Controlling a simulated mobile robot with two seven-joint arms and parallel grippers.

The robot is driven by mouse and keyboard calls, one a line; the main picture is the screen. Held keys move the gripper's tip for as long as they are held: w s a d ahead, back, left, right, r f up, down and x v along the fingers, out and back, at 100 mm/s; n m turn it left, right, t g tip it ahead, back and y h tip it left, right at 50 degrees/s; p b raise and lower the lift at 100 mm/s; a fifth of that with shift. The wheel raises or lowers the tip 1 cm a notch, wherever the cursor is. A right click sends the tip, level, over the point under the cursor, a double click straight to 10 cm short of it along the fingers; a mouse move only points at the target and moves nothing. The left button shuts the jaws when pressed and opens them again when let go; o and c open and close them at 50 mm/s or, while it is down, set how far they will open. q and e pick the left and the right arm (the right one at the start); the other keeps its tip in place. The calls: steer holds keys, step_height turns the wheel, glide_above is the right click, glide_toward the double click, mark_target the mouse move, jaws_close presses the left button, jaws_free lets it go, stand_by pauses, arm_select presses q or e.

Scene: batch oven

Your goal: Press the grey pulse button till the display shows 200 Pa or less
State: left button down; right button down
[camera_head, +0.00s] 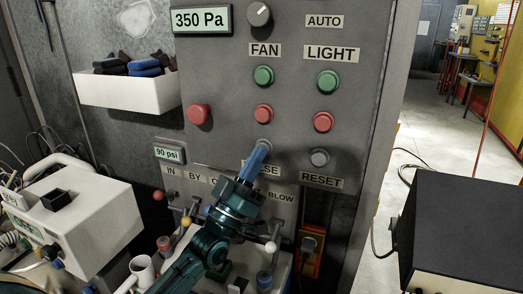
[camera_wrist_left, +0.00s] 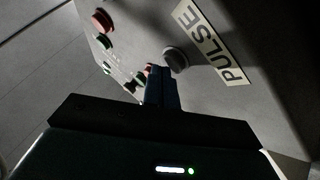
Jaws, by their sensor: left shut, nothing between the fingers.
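The grey pulse button (camera_head: 264,145) sits on the panel below the red FAN button. Its label is partly hidden behind my left gripper (camera_head: 258,160), which is shut and empty, with its blue fingertips at or just below the button. I cannot tell in the head view if they touch it. In the left wrist view the pulse button (camera_wrist_left: 175,60) shows just beyond and to the right of the shut fingertips (camera_wrist_left: 160,76), next to the PULSE label (camera_wrist_left: 214,42). The display (camera_head: 201,20) reads 350 Pa. My right gripper is not in view.
The grey RESET button (camera_head: 319,157) is to the right of pulse. Red (camera_head: 263,113) and green (camera_head: 263,76) FAN buttons are above. Several valve levers (camera_head: 186,222) are below. A white box (camera_head: 128,91) with gloves hangs left. A dark box (camera_head: 464,235) stands at right.

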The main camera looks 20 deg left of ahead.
arm_select(q)
steer(key=shift+w, duration=0.1)
stand_by(0.4)
steer(key=shift+s+p, duration=0.4)
steer(key=shift+s, duration=0.4)
steer(key=s+p, duration=0.1)
steer(key=s, duration=0.4)
steer(key=shift+d+p, duration=0.2)
steer(key=shift+p, duration=0.15)
stand_by(0.3)
